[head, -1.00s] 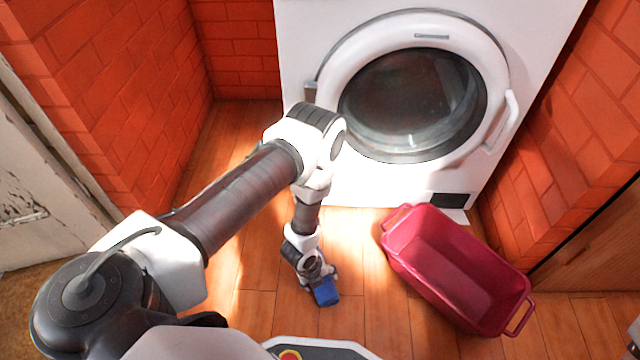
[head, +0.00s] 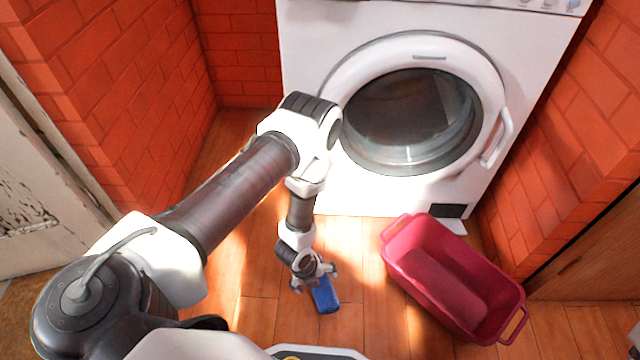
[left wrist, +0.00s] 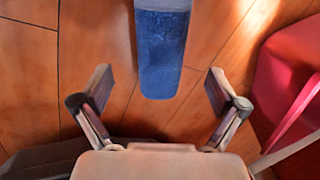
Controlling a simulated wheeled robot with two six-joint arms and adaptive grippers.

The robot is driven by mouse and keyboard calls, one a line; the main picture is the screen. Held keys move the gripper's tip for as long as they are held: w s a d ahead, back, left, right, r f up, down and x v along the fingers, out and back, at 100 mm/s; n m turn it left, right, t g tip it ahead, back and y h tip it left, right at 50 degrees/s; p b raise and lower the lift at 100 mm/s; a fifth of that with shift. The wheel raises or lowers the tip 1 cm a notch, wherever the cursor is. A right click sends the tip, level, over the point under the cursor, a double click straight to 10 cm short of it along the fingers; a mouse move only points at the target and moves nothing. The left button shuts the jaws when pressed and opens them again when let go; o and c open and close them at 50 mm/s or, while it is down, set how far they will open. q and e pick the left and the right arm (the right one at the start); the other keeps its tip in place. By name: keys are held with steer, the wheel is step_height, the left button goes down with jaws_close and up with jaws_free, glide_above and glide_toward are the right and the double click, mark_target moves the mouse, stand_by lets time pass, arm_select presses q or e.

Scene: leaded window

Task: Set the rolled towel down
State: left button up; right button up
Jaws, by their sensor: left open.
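The rolled towel (head: 325,296) is blue and lies on the wooden floor, left of the red basket. It also shows in the left wrist view (left wrist: 162,50), at the top middle, with its far end cut off by the frame. My left gripper (head: 315,278) is open just above the towel's rear end. In the left wrist view its two fingers (left wrist: 159,85) are spread wide, with clear gaps between them and the towel on both sides. My right gripper is not in view.
A red basket (head: 402,264) with handles stands on the floor right of the towel, empty as far as I see. A white washing machine (head: 300,60) with its round door shut stands behind. Brick walls close in both sides. Floor (head: 262,290) left of the towel is clear.

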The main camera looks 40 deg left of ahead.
arm_select(q)
steer(key=s+r+n+g+p, duration=0.1)
steer(key=s+r+n, duration=0.5)
steer(key=n, duration=0.7)
steer(key=s+r+n+g+y+p, duration=0.1)
steer(key=s+r+n, duration=0.6)
steer(key=r+n, duration=0.3)
steer(key=n, duration=0.2)
steer(key=shift+s+d+n+y, duration=0.2)
steer(key=shift+d+n+y, duration=0.1)
steer(key=shift+n, duration=0.1)
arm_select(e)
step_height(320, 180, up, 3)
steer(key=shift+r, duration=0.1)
arm_select(q)
steer(key=shift+r, duration=0.1)
step_height(320, 180, up, 39)
steer(key=p, duration=3.9)
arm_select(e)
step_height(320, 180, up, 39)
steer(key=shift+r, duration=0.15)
arm_select(q)
steer(key=shift+r, duration=0.1)
